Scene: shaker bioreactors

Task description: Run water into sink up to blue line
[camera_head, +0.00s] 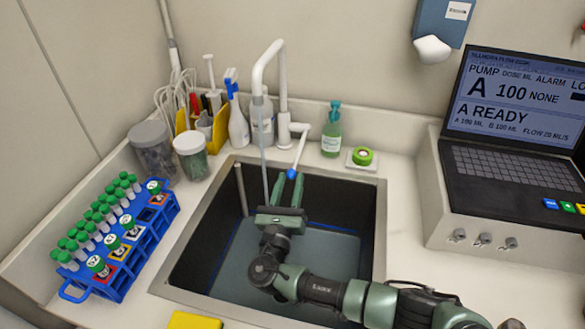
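The sink (372,205) is a dark basin with a steel rim, holding grey-blue water (325,255). A blue line (333,228) runs along its inner wall; the water's edge lies close to it, but I cannot tell exactly whether they meet. The white tap (257,72) runs a thin water stream (264,165) into the basin. Its lever (300,150) angles down to a blue tip (292,173). My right gripper (287,182) is over the sink, its green fingers apart, with the blue tip at the fingertips. Contact is unclear. My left gripper is out of view.
A blue rack (135,258) of green-capped tubes stands left. Jars (190,150), spray bottles (237,125) and a yellow caddy (182,120) stand behind left. A green soap bottle (331,135) and green round item (362,156) sit behind right. A pump console (500,180) stands right.

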